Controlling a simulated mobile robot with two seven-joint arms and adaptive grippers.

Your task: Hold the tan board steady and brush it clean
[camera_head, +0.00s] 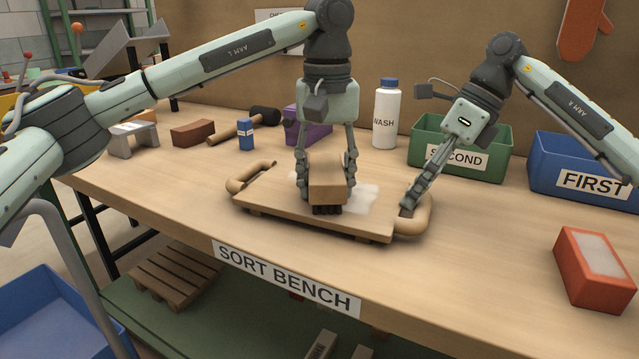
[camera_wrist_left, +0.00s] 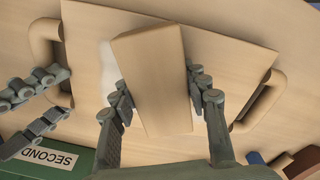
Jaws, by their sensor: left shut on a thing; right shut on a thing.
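The tan board (camera_head: 270,211) lies on the bench with a looped handle at each end. A pale whitish patch (camera_head: 362,197) shows on its top. My left gripper (camera_head: 325,188) is shut on the wooden block of a brush (camera_head: 327,171), whose dark bristles point down at the board's middle. The brush block (camera_wrist_left: 152,75) also shows between the fingers in the left wrist view. My right gripper (camera_head: 407,207) is shut on the board's right handle (camera_head: 425,215). The bristle tips are largely hidden in the left wrist view.
Behind the board stand a white WASH bottle (camera_head: 386,115), a purple container (camera_head: 310,128), a small blue bottle (camera_head: 246,134) and a mallet (camera_head: 240,125). A green SECOND bin (camera_head: 427,128) and blue FIRST bin (camera_head: 570,160) are at right. An orange brick (camera_head: 592,268) lies front right.

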